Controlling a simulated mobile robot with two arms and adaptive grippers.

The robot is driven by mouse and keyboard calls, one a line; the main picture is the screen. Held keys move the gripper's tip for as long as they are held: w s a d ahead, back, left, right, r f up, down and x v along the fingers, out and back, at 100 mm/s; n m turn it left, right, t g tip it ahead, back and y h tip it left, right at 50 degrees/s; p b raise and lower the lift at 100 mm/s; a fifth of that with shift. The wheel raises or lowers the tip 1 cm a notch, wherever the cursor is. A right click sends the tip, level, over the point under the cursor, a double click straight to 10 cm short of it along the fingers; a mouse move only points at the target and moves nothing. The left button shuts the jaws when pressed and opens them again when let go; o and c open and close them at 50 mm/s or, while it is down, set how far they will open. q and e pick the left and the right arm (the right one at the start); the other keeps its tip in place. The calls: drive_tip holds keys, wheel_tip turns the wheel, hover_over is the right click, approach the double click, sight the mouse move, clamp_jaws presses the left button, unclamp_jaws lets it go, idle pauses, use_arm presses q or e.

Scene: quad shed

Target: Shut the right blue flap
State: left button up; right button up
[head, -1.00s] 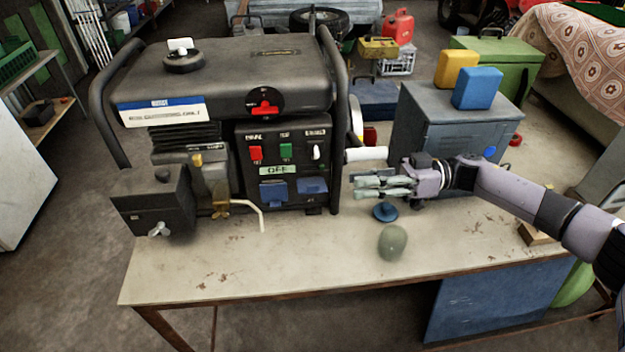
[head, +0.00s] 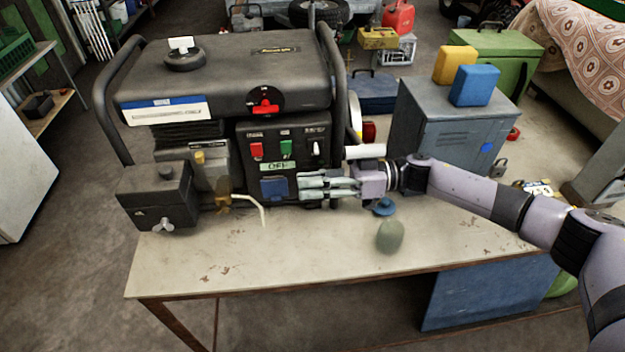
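The black generator (head: 225,80) stands on the workbench. Its front panel (head: 262,172) carries two blue flaps low down. The left blue flap (head: 274,188) is in plain view. The right blue flap is hidden behind the fingers of my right gripper (head: 301,187). The fingers point left, lie close together with nothing seen between them, and are in front of that flap. I cannot tell whether they touch it, or how far it is open. My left gripper is not in view.
On the panel above are red (head: 256,150) and green (head: 286,148) switches and an OFF label. A blue knob-like object (head: 383,206) and a grey-green rounded object (head: 390,236) are on the bench below my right gripper. A grey metal cabinet (head: 440,125) stands right. The bench's front is clear.

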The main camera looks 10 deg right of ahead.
clamp_jaws()
idle(0.3)
drive_tip(key=shift+f, duration=0.1)
drive_tip(key=n+b, duration=0.1)
drive_tip(key=f+n, duration=0.1)
drive_tip(key=n, duration=0.1)
drive_tip(key=shift+s+f+b, duration=0.3)
drive_tip(key=shift+b, duration=0.05)
drive_tip(key=shift+f+n+b, duration=0.4)
drive_tip(key=shift+n+b, duration=0.15)
drive_tip(key=shift+n, duration=0.4)
drive_tip(key=shift+f+n+b, duration=0.35)
drive_tip(key=shift+n+b, duration=0.15)
drive_tip(key=shift+n, duration=0.45)
